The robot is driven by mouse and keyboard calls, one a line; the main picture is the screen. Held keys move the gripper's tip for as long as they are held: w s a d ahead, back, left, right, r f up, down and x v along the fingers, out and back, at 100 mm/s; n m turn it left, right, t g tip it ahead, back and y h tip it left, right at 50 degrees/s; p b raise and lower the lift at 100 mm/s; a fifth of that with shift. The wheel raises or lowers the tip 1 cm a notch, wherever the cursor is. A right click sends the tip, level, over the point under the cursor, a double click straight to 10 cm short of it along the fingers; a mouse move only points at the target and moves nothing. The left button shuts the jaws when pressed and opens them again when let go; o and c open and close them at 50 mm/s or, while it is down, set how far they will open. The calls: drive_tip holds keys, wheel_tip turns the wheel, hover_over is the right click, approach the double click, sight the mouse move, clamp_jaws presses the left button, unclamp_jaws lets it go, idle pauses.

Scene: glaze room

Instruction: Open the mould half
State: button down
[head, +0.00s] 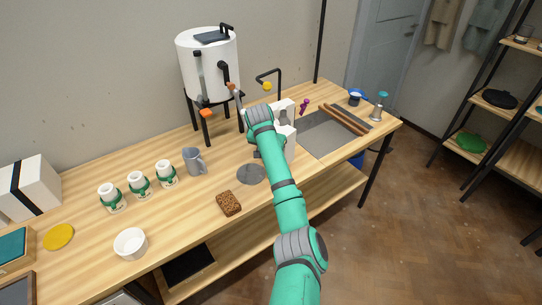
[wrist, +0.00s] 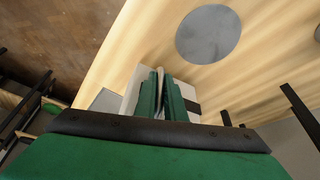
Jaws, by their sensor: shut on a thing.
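The white mould (head: 284,106) stands on the bench behind and to the right of my arm's end in the head view. My arm hides much of it, so I cannot tell how far apart its halves are. In the wrist view the white mould (wrist: 193,91) lies just beyond my fingers, with a dark band on its right side. My gripper (wrist: 160,84) has its two green fingers close together, shut on a thin pale part between them, seemingly part of the mould. The head view hides the fingertips behind my arm.
A grey disc (head: 251,174) and a brown sponge (head: 228,203) lie left of my arm. A grey jug (head: 194,161) and a white urn (head: 208,65) on a black stand are farther left and back.

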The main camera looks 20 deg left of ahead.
drive_tip(key=shift+w+r, duration=0.1)
drive_tip(key=shift+r, duration=0.1)
drive_tip(key=c, duration=1.9)
unclamp_jaws()
drive_tip(key=shift+a, duration=0.1)
drive_tip(key=shift+o, duration=0.3)
drive_tip(key=shift+d+f, duration=0.1)
drive_tip(key=shift+d, duration=0.2)
drive_tip(key=shift+a, duration=0.1)
drive_tip(key=shift+a+r, duration=0.1)
drive_tip(key=shift+r, duration=0.25)
drive_tip(key=v, duration=1)
drive_tip(key=shift+d, duration=0.2)
